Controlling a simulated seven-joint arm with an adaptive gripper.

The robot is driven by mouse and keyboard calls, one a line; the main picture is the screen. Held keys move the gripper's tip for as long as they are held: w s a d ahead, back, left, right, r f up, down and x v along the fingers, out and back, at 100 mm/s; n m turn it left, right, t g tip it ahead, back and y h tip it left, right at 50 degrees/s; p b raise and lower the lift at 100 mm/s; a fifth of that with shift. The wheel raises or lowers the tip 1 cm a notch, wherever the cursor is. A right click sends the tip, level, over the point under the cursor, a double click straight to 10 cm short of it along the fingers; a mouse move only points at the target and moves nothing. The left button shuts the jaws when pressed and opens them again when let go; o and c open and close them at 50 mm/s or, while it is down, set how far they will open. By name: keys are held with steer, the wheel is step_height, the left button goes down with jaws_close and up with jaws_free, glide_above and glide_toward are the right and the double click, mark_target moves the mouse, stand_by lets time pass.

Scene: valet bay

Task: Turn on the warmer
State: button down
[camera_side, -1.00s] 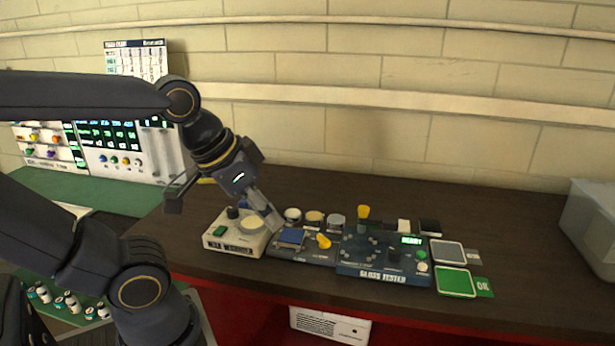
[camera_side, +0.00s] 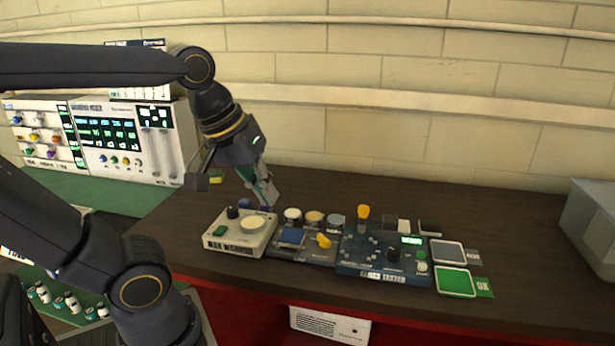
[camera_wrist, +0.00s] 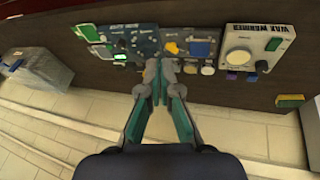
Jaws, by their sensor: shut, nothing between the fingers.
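The wax warmer (camera_side: 262,236) is a cream box at the left of the dark bench in the side view. It has a green switch (camera_side: 220,231) on its front left, a dark knob (camera_side: 232,212) at its back left and a pale round disc (camera_side: 253,223) on top. In the wrist view the warmer (camera_wrist: 230,39) is upside down at the upper right, with its dark knob (camera_wrist: 262,66) on the near side. My gripper (camera_side: 270,203) is shut and empty, above and behind the warmer's back right. In the wrist view my gripper (camera_wrist: 158,64) points at the bench left of the warmer.
A yellow-green block (camera_wrist: 290,101) lies behind the warmer. The back bench is mostly clear.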

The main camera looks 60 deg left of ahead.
steer(key=w+a+n+g, duration=0.2)
steer(key=w+a+n, duration=0.1)
steer(key=a+n, duration=0.55)
steer(key=n+g+h, duration=0.1)
steer(key=n+g, duration=0.3)
steer(key=n, duration=0.7)
glide_above(217, 232)
steer(key=w+a, duration=0.1)
step_height(217, 232, down, 7)
steer(key=shift+w+a, duration=0.15)
steer(key=f, duration=0.4)
steer(key=d+f, duration=0.1)
steer(key=f, duration=0.4)
steer(key=s+f, duration=0.1)
steer(key=f, duration=0.4)
steer(key=shift+d, duration=0.15)
steer(key=shift+r, duration=0.1)
